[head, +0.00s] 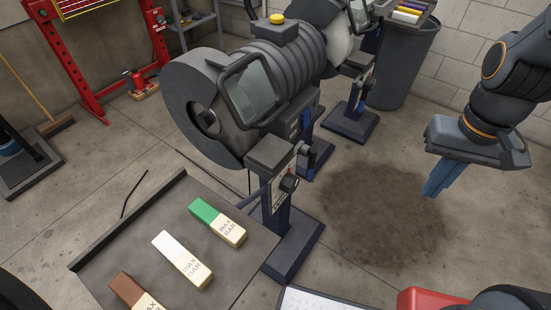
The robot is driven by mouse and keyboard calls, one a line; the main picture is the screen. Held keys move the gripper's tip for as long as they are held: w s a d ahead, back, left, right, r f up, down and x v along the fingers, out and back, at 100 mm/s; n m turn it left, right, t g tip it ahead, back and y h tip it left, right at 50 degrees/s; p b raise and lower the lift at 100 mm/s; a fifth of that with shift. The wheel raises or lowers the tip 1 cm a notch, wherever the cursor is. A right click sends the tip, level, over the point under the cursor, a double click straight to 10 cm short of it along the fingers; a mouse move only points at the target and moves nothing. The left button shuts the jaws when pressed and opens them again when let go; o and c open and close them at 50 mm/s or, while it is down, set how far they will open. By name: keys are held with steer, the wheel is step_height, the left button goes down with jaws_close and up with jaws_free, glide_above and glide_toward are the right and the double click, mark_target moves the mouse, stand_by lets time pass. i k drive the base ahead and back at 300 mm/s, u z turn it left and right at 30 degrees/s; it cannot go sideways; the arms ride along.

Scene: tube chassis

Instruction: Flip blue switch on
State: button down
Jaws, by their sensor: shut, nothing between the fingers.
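A large dark grey buffing or grinding machine (255,85) with a wheel at its left stands on a dark blue pedestal (292,245). A control panel (280,188) with a dark knob or lever (289,184) is on the pedestal's upper part.
A grey tray (125,250) with green (217,222), white (182,260) and brown (135,292) wax bars is in front. A second machine on a blue base (350,124) stands behind. A grey bin (403,60) is at the back. Stained floor (375,215) lies open between machine and gripper.

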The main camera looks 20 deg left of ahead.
mark_target(305, 116)
steer(key=k, duration=1)
steer(key=u, duration=0.55)
steer(key=i, duration=0.75)
steer(key=z, duration=0.5)
